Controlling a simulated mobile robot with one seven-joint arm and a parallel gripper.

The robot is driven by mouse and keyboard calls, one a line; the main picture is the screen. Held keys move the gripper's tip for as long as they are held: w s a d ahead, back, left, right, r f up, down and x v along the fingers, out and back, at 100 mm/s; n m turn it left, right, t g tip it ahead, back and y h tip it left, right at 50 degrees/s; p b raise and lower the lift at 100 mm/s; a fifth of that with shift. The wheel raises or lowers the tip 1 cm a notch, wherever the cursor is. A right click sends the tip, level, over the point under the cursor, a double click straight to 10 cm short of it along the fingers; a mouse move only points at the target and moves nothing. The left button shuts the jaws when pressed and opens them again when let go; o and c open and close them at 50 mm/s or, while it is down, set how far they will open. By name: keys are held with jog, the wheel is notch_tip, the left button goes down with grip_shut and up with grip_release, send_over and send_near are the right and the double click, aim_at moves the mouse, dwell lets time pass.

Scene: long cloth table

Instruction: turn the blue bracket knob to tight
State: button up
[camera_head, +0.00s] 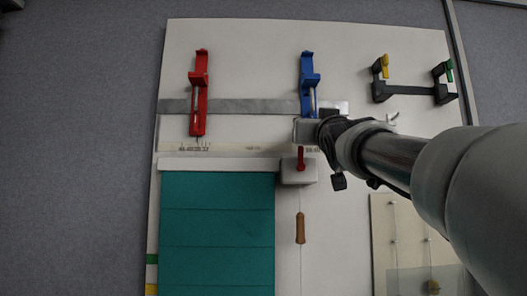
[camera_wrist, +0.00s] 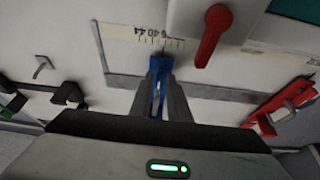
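The blue bracket (camera_head: 307,69) is fixed upright on the pale board, right of centre in the head view, with a short silver rod along its lower part. My gripper (camera_head: 306,130) is at the bracket's lower end and covers it, so the knob is hidden there. In the wrist view the blue bracket (camera_wrist: 158,72) shows between the two grey fingers of my gripper (camera_wrist: 161,82), one on each side. Whether the fingers press on the knob or only stand around it cannot be told.
A red bracket (camera_head: 199,95) stands to the left on the same grey strip. A white box with a red lever (camera_head: 300,158) sits just below my gripper, beside the teal panel (camera_head: 217,235). A black handle with yellow and green ends (camera_head: 412,91) is at upper right.

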jog(key=shift+f, duration=0.1)
jog(key=b+v, duration=0.2)
jog(key=v, duration=1.5)
jog(key=shift+s+b, duration=0.2)
jog(key=shift+b, duration=0.1)
jog(key=s+f+g, duration=0.3)
jog(key=f+g, duration=0.8)
jog(key=f, duration=2.6)
jog(key=s+f+g, duration=0.6)
jog(key=s+f, duration=0.4)
jog(key=f, duration=0.5)
notch_tip(320, 180, up, 19)
jog(key=s+p, duration=0.1)
jog(key=p, duration=1.8)
jog(key=shift+f, duration=0.2)
